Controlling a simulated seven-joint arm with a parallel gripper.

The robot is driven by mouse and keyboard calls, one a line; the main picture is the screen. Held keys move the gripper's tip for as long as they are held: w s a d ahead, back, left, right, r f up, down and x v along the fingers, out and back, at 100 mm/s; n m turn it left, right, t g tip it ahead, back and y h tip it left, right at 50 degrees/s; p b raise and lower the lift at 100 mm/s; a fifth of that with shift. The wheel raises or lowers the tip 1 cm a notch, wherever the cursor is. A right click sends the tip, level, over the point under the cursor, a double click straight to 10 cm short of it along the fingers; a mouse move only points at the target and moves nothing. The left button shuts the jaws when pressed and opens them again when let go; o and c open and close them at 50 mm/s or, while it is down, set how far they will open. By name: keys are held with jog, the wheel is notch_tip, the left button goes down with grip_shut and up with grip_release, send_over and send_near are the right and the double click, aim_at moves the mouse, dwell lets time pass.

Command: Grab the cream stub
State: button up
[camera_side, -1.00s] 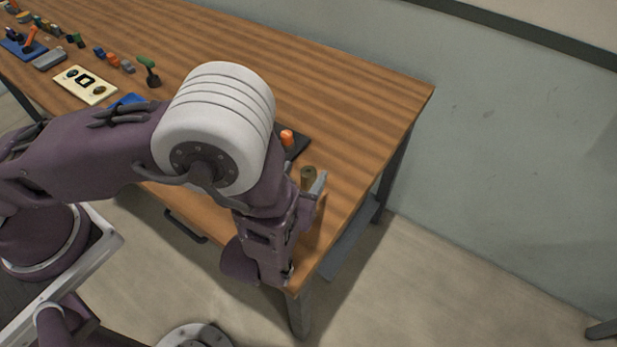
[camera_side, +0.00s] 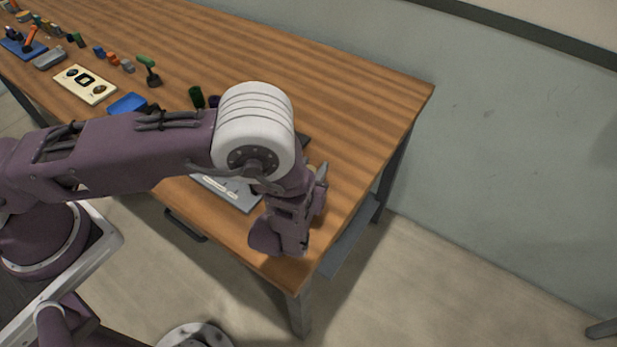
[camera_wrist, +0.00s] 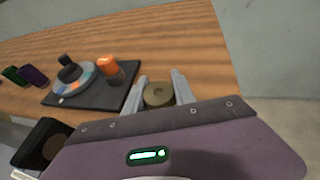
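A short round stub (camera_wrist: 158,95), tan to olive with a small hole in its top, stands upright on the wood near the table's right end in the wrist view. It is the closest thing to a cream stub that I see there. My gripper (camera_wrist: 161,88) has its two grey fingers apart, one on each side of the stub. A small gap shows at the right finger; I cannot tell whether the left one touches. In the side view my gripper (camera_side: 318,174) is low over the table's right end, and my wrist hides most of the stub.
Green and purple rollers (camera_wrist: 33,75) lie further left. The table's right edge is close; the wood behind is clear.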

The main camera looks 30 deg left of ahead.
grip_shut()
